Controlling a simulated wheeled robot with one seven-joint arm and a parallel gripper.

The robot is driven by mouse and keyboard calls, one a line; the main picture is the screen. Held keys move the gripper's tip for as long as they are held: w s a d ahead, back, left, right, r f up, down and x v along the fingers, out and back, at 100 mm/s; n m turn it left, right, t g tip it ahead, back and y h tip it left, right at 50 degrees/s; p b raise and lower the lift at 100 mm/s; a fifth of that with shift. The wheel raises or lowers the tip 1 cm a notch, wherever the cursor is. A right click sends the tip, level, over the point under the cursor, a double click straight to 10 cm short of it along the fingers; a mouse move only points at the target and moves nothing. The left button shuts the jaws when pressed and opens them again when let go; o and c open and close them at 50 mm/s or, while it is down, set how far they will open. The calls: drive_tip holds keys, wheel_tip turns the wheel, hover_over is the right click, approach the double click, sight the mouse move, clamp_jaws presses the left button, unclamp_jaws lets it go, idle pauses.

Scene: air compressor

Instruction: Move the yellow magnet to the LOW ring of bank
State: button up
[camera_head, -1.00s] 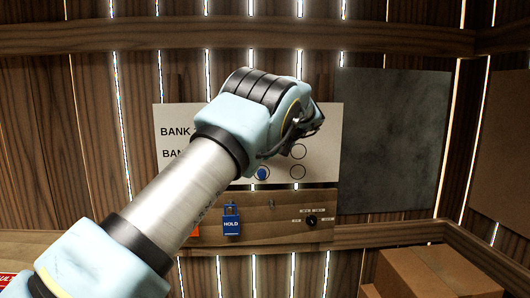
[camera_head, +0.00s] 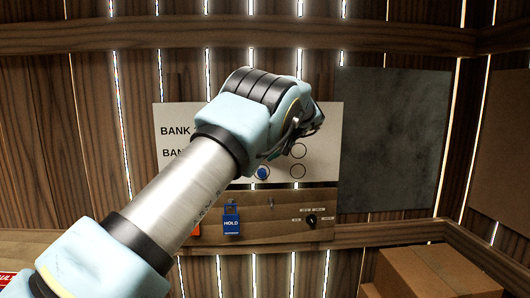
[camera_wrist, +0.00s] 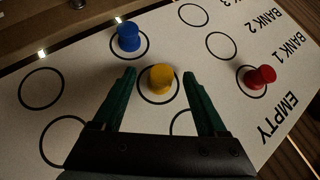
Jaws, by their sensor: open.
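The yellow magnet (camera_wrist: 161,78) sits in a ring in the middle column of the white board, in the row that lines up with the BANK 2 label. My gripper (camera_wrist: 159,74) is open, with one green finger on each side of the yellow magnet; I cannot tell if they touch it. The board (camera_head: 325,125) shows upside down in the wrist view. In the head view my arm covers the yellow magnet and most headings and rings. No LOW label is readable in either view.
A blue magnet (camera_wrist: 128,38) sits in the neighbouring middle-column ring. A red magnet (camera_wrist: 260,77) sits in the BANK 1 row, EMPTY column. Several rings are bare. Below the board are a blue HOLD tag (camera_head: 231,222) and a black knob (camera_head: 311,219). A cardboard box (camera_head: 435,272) stands at lower right.

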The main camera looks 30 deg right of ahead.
drive_tip(key=b+v, duration=0.3)
drive_tip(key=v, duration=0.8)
drive_tip(key=w+a+f+g, duration=0.2)
drive_tip(key=w+a+f, duration=0.15)
drive_tip(key=a, duration=0.35)
drive_tip(key=w+a+f+g, duration=0.1)
drive_tip(key=w+a+f, duration=0.25)
drive_tip(key=a, duration=0.45)
drive_tip(key=a+f+n+g, duration=0.1)
drive_tip(key=a+f+g, duration=0.15)
drive_tip(key=a, duration=0.55)
drive_tip(key=a+f+n+g, duration=0.1)
drive_tip(key=a+f, duration=0.3)
drive_tip(key=a, duration=0.4)
drive_tip(key=s+a+f+n+g+h, duration=0.1)
drive_tip(key=s+a+f, duration=0.4)
drive_tip(key=s+a, duration=0.6)
drive_tip(key=s+a+f+n+g+h, duration=0.1)
drive_tip(key=s+a+f+n, duration=0.2)
drive_tip(key=s+a, duration=0.7)
drive_tip(key=s+f, duration=0.2)
drive_tip(key=s, duration=0.1)
drive_tip(key=shift+a+f+h, duration=0.35)
drive_tip(key=shift+a+h, duration=0.05)
